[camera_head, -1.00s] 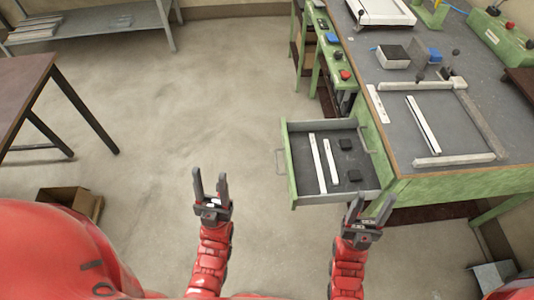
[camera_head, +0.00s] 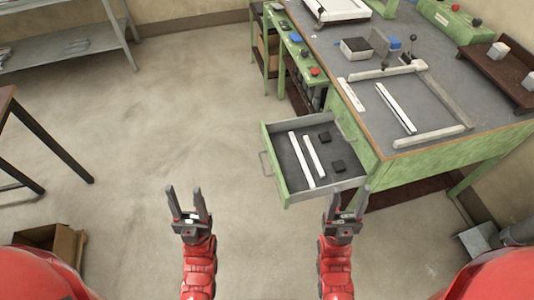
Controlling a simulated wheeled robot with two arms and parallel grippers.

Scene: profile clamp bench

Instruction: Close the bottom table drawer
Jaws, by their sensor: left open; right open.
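The green table drawer (camera_head: 273,165) is pulled out from the left side of the green bench (camera_head: 400,165). Its handle (camera_head: 266,165) is on the left front face. My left gripper (camera_head: 188,200) is open and empty, over the floor left of and below the drawer in the picture. My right gripper (camera_head: 346,203) is open and empty, just below the drawer's lower right corner in the picture; I cannot tell whether it touches. No other drawer shows clearly.
A clamp frame (camera_head: 430,142) and white strips lie on the bench top. A cardboard box (camera_head: 62,242) stands on the floor at lower left. A dark table (camera_head: 8,100) is at the left edge and a grey shelf (camera_head: 60,55) behind it. The floor left of the drawer is clear.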

